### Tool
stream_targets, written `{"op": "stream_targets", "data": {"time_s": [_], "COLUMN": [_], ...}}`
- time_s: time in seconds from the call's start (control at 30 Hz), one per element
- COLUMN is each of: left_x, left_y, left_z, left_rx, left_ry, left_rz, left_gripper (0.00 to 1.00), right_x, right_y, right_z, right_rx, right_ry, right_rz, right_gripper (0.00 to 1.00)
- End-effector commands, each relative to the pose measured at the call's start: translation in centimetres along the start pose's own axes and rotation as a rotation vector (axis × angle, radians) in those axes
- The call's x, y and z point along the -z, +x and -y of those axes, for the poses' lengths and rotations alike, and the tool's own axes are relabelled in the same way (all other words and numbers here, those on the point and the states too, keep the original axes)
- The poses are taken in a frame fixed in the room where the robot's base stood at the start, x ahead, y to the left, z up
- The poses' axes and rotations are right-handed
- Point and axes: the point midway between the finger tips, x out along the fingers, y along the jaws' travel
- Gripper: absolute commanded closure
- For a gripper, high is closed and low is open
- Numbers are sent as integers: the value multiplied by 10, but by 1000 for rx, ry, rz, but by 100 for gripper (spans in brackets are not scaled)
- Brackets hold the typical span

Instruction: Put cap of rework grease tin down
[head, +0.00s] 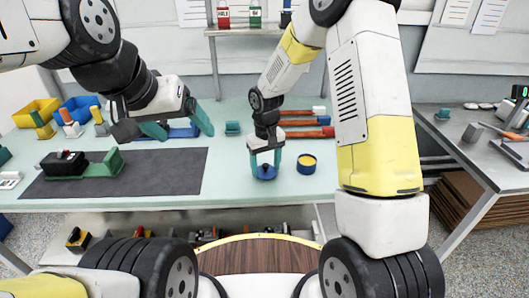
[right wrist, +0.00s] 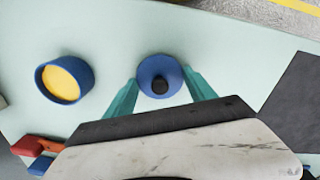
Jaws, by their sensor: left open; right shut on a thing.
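The blue cap with a dark knob (head: 265,172) is between the fingers of my right gripper (head: 265,164), low over the pale green tabletop. It also shows in the right wrist view (right wrist: 160,77), with a teal finger on each side. I cannot tell whether the cap touches the table. The rework grease tin (head: 306,164), blue with yellow grease showing at its open top, stands just right of the cap; the right wrist view shows it at left (right wrist: 65,80). My left gripper (head: 178,132) is open above the table at left, with a blue thing behind it.
A dark mat (head: 165,172) with a black and green device (head: 82,163) covers the table's left part. Orange-handled tools (head: 305,134) lie behind the tin. Yellow and blue bins (head: 75,110) stand at the back left. The tabletop around the cap is clear.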

Motion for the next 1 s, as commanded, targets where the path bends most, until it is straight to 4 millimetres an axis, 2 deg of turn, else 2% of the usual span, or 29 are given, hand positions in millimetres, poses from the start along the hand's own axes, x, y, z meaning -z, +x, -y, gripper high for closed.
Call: {"op": "stream_targets", "data": {"time_s": [0.13, 0.17, 0.23, 0.27, 0.57, 0.67, 0.77, 1.0], "left_x": [0, 0, 0, 0, 0, 0, 0, 0], "left_y": [0, 0, 0, 0, 0, 0, 0, 0], "left_z": [0, 0, 0, 0, 0, 0, 0, 0], "left_rx": [0, 0, 0, 0, 0, 0, 0, 0], "left_ry": [0, 0, 0, 0, 0, 0, 0, 0], "left_rz": [0, 0, 0, 0, 0, 0, 0, 0], "left_gripper": [19, 19, 19, 19, 19, 19, 19, 19], "right_x": [0, 0, 0, 0, 0, 0, 1, 1], "right_y": [4, 3, 3, 3, 2, -5, -19, -72], "right_z": [0, 0, 0, 0, 0, 0, -1, 0], "right_rx": [0, 0, 0, 0, 0, -1, -2, -1], "right_ry": [0, 0, 0, 0, 0, 0, 0, 0], "right_rz": [1, 0, 0, 0, 0, -2, -4, -6], "right_gripper": [74, 30, 17, 14, 14, 14, 14, 14]}}
